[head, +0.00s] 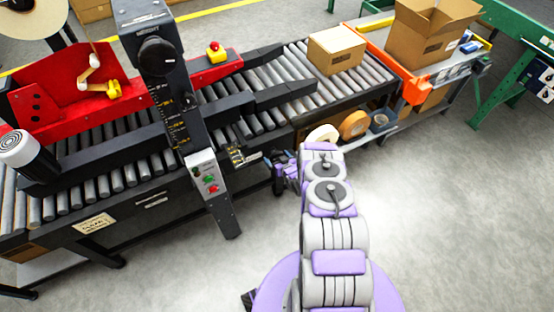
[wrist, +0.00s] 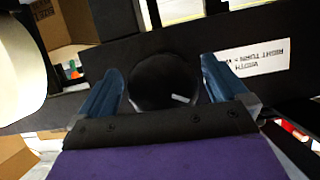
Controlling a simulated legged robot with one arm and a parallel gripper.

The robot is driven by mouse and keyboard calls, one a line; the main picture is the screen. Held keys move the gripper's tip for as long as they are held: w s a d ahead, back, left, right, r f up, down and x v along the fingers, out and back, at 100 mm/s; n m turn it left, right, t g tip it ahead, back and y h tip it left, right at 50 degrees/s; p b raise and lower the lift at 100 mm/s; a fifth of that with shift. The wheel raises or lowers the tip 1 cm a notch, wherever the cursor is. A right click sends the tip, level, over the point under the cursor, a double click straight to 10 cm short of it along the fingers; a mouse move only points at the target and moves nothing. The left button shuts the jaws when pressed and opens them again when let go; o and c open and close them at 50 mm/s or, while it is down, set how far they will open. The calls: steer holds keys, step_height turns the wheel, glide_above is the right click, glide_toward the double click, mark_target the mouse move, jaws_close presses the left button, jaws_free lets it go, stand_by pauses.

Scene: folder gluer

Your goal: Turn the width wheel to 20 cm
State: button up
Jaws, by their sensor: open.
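The width wheel (wrist: 163,85) is a round black knob with a small pale mark near its lower right rim, seen in the wrist view. My gripper (wrist: 163,78) is open, with one blue finger on each side of the wheel. I cannot tell whether the fingers touch it. A white label (wrist: 258,63) on the black panel right of the wheel reads "WIDTH" and "RIGHT TURN", upside down. In the head view my gripper (head: 284,168) is at the machine's front side, beside a small yellow-marked scale (head: 238,156). The scale's reading is too small to make out.
A dark upright column (head: 165,90) with a black knob and a button panel (head: 205,178) stands left of my arm. Tape rolls (head: 353,124) lie on a low shelf at the right. A closed carton (head: 336,50) sits on the rollers. The floor at right is clear.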

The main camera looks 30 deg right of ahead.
steer(key=shift+a, duration=0.1)
steer(key=shift+c, duration=0.5)
steer(key=c, duration=0.8)
steer(key=shift+c, duration=0.2)
steer(key=shift+r+n+p, duration=0.1)
steer(key=shift+n+p, duration=0.2)
steer(key=shift+p, duration=0.05)
steer(key=shift+h, duration=0.3)
steer(key=shift+n+h+p, duration=0.4)
steer(key=shift+n+p, duration=0.05)
steer(key=shift+n, duration=0.15)
steer(key=shift+f+n+h+b, duration=0.2)
steer(key=shift+n+h+b, duration=0.45)
steer(key=shift+n, duration=0.55)
steer(key=shift+d+r+n+t+h, duration=0.15)
steer(key=shift+d+n+t+h, duration=0.2)
steer(key=shift+n+h, duration=0.4)
steer(key=shift+a+n, duration=0.15)
steer(key=shift+n, duration=0.1)
